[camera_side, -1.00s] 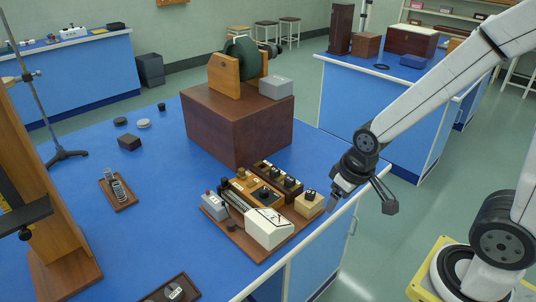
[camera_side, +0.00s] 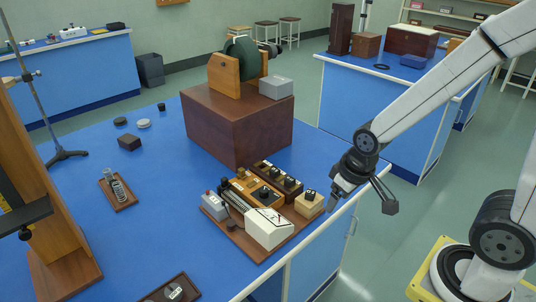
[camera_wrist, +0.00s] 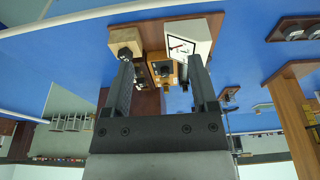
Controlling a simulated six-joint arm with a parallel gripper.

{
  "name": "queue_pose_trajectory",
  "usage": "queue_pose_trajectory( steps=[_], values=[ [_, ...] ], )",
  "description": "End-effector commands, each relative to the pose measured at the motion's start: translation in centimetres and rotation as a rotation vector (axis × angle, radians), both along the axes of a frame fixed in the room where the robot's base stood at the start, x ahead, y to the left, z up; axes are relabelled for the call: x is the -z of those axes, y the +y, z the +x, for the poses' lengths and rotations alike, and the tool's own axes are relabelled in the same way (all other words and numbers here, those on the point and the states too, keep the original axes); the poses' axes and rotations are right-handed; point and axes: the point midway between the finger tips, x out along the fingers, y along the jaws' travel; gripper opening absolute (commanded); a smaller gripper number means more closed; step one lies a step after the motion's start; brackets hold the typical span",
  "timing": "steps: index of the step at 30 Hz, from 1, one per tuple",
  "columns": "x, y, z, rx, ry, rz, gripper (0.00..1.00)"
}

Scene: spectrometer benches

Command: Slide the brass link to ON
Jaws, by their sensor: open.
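The brass link is too small to make out in either view, and no ON mark can be read. A wooden board (camera_side: 242,247) with small instruments stands near the bench's front edge. It carries a white meter (camera_side: 270,229), a pale wooden block with a dark knob (camera_side: 309,206), a grey box (camera_side: 214,206) and dark units with knobs. My gripper (camera_side: 362,199) is open and empty, right of the board and above the bench edge. In the wrist view, the meter (camera_wrist: 187,43) and the pale block (camera_wrist: 126,40) show beyond my open fingers.
A large dark-red box (camera_side: 238,128) bearing a wooden-framed instrument stands behind the board. A small coil stand (camera_side: 118,193) and a retort stand (camera_side: 66,155) are to the left. Blue bench top (camera_side: 165,225) is free left of the board.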

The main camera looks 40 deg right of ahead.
Motion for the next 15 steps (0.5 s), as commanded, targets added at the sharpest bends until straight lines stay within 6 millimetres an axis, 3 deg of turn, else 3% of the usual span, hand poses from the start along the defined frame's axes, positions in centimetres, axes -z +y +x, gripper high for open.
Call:
queue_pose_trajectory(
  steps=[7,9,15],
  values=[
    [0.0,0.0,0.0,0.0,0.0,0.0,0.75],
    [0.0,0.0,0.0,0.0,0.0,0.0,0.65],
    [-0.1,0.0,1.0,0.0,-0.004,0.0,0.65]
  ],
)
